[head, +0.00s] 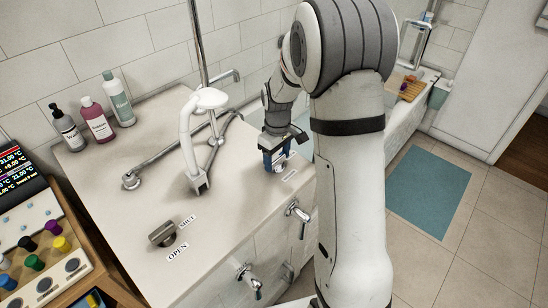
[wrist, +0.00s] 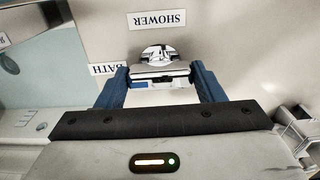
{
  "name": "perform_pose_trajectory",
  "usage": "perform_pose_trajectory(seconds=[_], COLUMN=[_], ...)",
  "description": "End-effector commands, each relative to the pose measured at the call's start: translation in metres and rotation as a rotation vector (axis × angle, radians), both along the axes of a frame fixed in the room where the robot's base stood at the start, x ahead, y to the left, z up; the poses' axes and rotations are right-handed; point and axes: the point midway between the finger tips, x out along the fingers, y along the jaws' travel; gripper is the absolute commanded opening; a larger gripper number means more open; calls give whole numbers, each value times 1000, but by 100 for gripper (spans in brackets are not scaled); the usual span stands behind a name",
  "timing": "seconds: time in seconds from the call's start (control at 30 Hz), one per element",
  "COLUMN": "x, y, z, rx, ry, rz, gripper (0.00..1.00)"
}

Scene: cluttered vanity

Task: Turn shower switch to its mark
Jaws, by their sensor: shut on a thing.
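The shower switch (wrist: 159,55) is a small chrome knob on the beige counter. In the wrist view it sits between the two blue fingers of my gripper (wrist: 159,74), which are shut on its sides. A SHOWER label (wrist: 157,19) lies just beyond the knob, upside down in this view. A BATH label (wrist: 107,69) lies to its left, partly covered by a finger. In the head view my gripper (head: 277,158) reaches down to the counter's right part, and the switch (head: 281,168) is mostly hidden by the fingers.
A white hand shower (head: 190,140) and chrome pipework stand left of my gripper. A grey knob (head: 162,234) with SHUT and OPEN labels is nearer the front. Several bottles (head: 97,119) stand by the wall. Chrome taps (head: 298,212) jut from the counter's front.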

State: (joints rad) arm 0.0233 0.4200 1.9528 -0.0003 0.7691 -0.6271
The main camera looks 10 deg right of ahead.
Motion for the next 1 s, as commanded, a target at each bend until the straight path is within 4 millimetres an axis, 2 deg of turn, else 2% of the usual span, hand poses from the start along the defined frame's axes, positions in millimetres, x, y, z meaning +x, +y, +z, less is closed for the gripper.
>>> perform_pose_trajectory(seconds=[0.03,0.07,0.3,0.63,1.0], x=[3,3,1,1,0], y=[2,2,1,1,1], z=[3,3,1,7,65], rx=[1,1,1,1,0], ry=[-10,-10,-4,-4,-6], rz=[3,3,2,1,1], gripper=[39,63,83,84,84])
